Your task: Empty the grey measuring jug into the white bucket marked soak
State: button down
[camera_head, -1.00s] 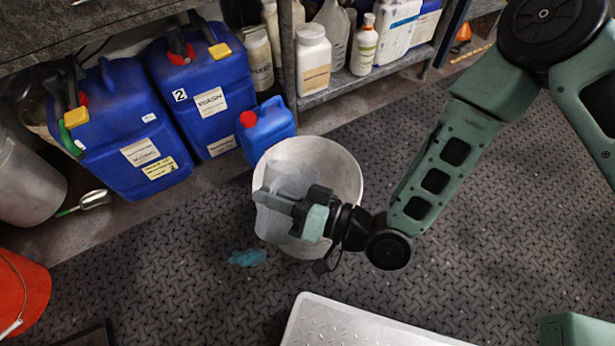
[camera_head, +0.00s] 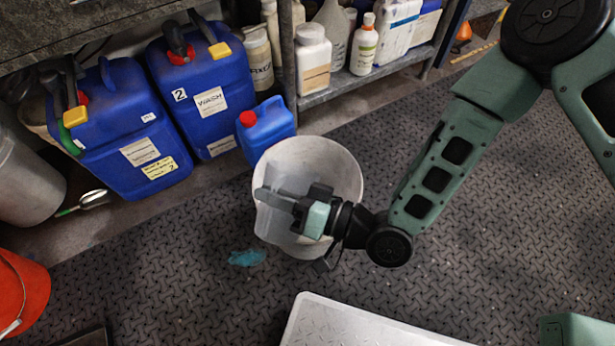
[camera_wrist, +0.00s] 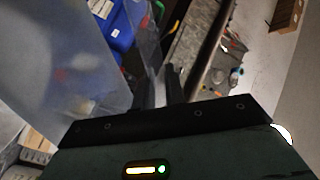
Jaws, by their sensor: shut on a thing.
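The white bucket (camera_head: 345,172) stands on the floor in the middle of the head view; no marking on it can be read. My gripper (camera_head: 276,199) is over the bucket, shut on the translucent grey measuring jug (camera_head: 272,226). The jug is over the bucket's left part and looks tilted. Its edges blend with the bucket, and I cannot tell whether liquid is inside or flowing. In the wrist view the jug's cloudy wall (camera_wrist: 60,65) fills the left side, beside my gripper's fingers (camera_wrist: 165,85).
A small blue canister (camera_head: 268,132) stands close behind the bucket. Large blue canisters (camera_head: 135,120) stand at the back left, and bottles line a low shelf (camera_head: 375,80). A teal cloth (camera_head: 246,257) lies front left of the bucket. A pale platform (camera_head: 345,325) is in front.

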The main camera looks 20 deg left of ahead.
aim_at(282, 186)
jog(key=shift+w+f+m+b, duration=0.45)
jog(key=shift+w+f+m, duration=0.05)
jog(key=shift+w+m, duration=0.25)
jog(key=shift+w+f+m+b, duration=0.45)
jog(key=shift+w+m, duration=0.25)
jog(key=shift+m, duration=0.05)
dwell(5.8)
jog(key=shift+w, duration=0.2)
dwell(0.5)
